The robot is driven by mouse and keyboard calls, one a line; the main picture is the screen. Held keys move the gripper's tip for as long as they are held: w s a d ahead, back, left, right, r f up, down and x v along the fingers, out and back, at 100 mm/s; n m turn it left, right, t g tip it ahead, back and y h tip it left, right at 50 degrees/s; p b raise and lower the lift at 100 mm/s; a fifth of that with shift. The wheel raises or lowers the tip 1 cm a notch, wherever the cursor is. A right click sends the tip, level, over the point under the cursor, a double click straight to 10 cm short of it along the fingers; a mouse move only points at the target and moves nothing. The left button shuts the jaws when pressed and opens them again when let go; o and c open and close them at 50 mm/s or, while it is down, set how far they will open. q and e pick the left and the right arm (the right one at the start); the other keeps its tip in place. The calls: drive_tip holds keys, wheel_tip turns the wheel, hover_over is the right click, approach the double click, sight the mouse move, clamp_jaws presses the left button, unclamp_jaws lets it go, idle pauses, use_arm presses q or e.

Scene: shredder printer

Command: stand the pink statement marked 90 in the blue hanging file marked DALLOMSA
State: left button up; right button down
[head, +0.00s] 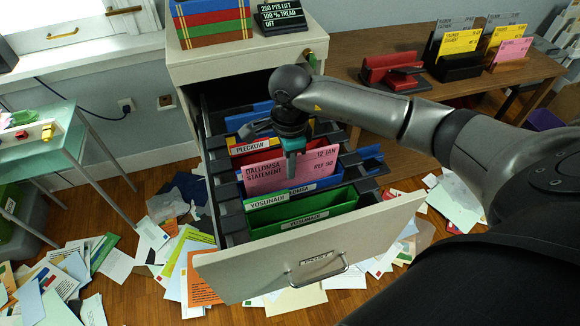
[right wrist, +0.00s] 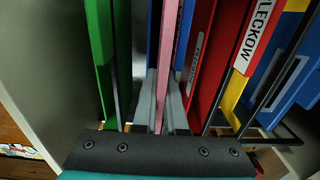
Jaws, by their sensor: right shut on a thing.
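The pink statement (head: 270,176), marked DALLOMSA STATEMENT, 12 JAN, REF 90, is upright in the open drawer. My right gripper (head: 291,148) is shut on its upper edge from above. The blue hanging file (head: 325,182) has a label partly covered, with OMSA showing; it is just in front of the statement. In the right wrist view the pink statement (right wrist: 171,40) runs between the fingers (right wrist: 162,98), with blue walls (right wrist: 154,35) on both sides of it. Its lower edge is hidden, so I cannot tell how deep it sits. My left gripper is out of view.
Loose papers (head: 200,270) cover the floor. A wooden table (head: 400,40) with paper racks stands at the right.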

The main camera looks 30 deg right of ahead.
drive_tip(key=shift+s+a+f, duration=0.1)
drive_tip(key=shift+s+f, duration=0.3)
drive_tip(key=shift+f, duration=0.15)
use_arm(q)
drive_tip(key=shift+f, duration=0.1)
use_arm(e)
drive_tip(key=c, duration=0.9)
unclamp_jaws()
drive_tip(key=r+p, duration=0.1)
drive_tip(key=r, duration=0.1)
drive_tip(key=r+p, duration=0.2)
drive_tip(key=r, duration=0.1)
drive_tip(key=r+p, duration=0.1)
drive_tip(key=r, duration=0.1)
drive_tip(key=shift+w+r, duration=0.35)
drive_tip(key=shift+r+p, duration=0.6)
drive_tip(key=shift+r, duration=0.1)
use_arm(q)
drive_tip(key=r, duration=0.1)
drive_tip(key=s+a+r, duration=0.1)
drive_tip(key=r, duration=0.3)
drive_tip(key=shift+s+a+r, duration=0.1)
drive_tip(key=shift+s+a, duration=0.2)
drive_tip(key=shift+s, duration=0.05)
